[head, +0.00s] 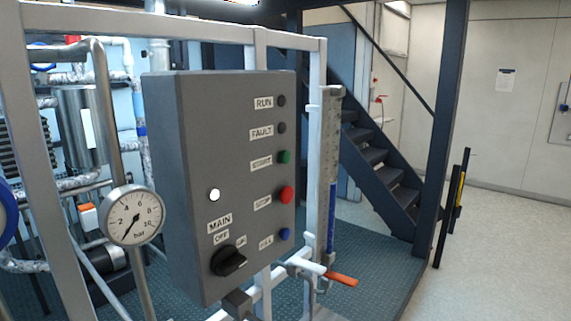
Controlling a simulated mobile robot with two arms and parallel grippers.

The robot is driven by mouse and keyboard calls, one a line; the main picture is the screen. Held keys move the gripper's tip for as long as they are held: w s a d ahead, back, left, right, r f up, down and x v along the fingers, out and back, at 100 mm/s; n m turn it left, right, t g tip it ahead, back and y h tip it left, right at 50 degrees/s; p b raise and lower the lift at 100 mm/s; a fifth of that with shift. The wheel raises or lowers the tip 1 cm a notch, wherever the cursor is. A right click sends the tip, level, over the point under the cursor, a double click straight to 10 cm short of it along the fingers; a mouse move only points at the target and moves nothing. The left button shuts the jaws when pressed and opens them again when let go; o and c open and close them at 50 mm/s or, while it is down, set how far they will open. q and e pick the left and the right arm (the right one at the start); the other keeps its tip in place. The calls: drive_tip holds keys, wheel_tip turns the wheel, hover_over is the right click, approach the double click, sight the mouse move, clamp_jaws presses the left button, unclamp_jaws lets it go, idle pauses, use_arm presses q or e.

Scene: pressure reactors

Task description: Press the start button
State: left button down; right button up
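The grey control box (203,150) hangs on a white frame in the middle of the head view. The green start button (285,157) is on its right side, beside a label reading START. The red stop button (286,195) is below it, and a blue button (285,234) is lower still. Dark RUN (281,101) and FAULT (281,128) lamps sit above. A black MAIN rotary knob (229,261) is at the lower left, under a lit white lamp (214,195). Neither of my grippers is in view.
A pressure gauge (133,215) stands left of the box. White frame posts (315,150) surround the box, and an orange-handled valve (341,279) sticks out at the lower right. Dark stairs (375,160) are behind. Open floor (490,260) lies at the right.

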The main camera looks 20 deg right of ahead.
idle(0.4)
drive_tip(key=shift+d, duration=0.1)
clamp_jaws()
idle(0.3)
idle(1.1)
